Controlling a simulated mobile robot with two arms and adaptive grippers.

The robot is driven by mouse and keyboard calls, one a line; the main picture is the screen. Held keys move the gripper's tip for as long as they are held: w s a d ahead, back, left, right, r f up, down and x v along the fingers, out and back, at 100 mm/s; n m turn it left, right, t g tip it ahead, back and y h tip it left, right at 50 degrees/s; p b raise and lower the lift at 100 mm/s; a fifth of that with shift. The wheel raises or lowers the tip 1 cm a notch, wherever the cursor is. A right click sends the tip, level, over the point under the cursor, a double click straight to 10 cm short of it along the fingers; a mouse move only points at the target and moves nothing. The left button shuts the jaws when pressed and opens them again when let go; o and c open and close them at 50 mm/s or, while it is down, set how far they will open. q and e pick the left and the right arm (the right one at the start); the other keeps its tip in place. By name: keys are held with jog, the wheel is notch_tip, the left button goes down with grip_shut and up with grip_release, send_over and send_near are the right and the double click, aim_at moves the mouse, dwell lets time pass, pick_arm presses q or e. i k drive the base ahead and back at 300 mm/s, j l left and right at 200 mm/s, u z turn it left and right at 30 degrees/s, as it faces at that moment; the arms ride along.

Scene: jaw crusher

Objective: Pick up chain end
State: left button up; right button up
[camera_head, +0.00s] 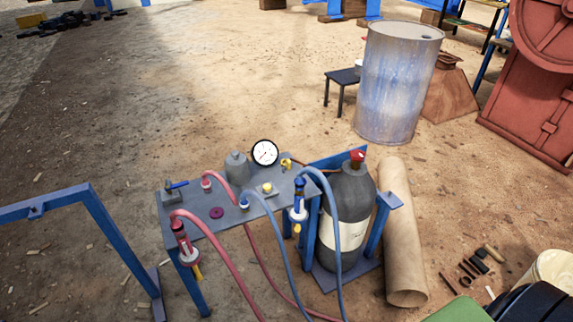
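I cannot make out a chain end in the head view. Some small dark pieces (62,22) lie on the ground at the far top left, beside a yellow item (29,20). They are too small to tell whether any is a chain. Neither of my grippers is in view.
A grey bench (232,216) with a gauge (265,152), valves and red and blue hoses stands in the middle. Beside it are a dark gas cylinder (349,205) and a brown roll (399,235). A blue frame (103,218) is at left, a drum (393,85) behind. Open ground lies upper left.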

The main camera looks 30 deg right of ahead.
aim_at(288, 163)
jog(key=i+l, duration=0.35)
jog(key=l, duration=0.15)
jog(key=i+l, duration=0.35)
jog(key=l, duration=0.15)
